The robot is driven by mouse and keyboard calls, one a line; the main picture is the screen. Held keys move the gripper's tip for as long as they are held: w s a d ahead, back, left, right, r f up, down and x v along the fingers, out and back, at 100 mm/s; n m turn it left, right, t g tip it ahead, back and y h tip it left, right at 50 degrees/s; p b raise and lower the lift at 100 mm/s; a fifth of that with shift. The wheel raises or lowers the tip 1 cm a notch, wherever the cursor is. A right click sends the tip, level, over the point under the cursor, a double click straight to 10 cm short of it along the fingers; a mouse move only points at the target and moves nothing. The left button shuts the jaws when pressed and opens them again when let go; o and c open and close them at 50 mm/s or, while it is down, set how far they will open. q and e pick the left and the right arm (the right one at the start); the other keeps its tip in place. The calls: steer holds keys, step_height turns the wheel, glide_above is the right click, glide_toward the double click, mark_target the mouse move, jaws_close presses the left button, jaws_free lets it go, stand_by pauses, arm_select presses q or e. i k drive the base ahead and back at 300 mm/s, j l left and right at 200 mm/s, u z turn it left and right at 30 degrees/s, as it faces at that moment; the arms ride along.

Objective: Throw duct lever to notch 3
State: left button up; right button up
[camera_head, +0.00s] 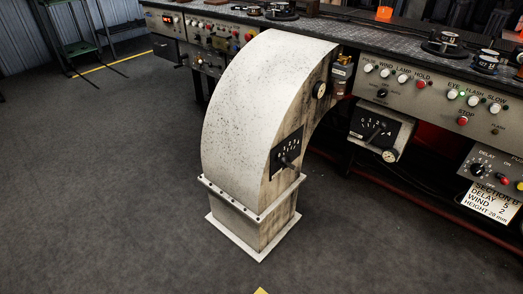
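A pale, speckled curved duct (250,95) stands on the floor in the middle of the view, on a square flanged base (235,222). On its right side is a black notch plate (280,158) with small white marks. The duct lever (289,163) sticks out from the lower part of this plate. The marks are too small for me to tell which notch the lever is at. Neither of my grippers shows in this view.
A long bench (400,40) with control panels runs behind the duct and to the right. A second dial box (378,130) with a black lever and a sign (489,203) reading "Section B, Delay 5, Wind 2" are on the right. The floor (110,190) at left is clear.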

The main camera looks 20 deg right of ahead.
mark_target(283, 161)
steer(key=z, duration=0.7)
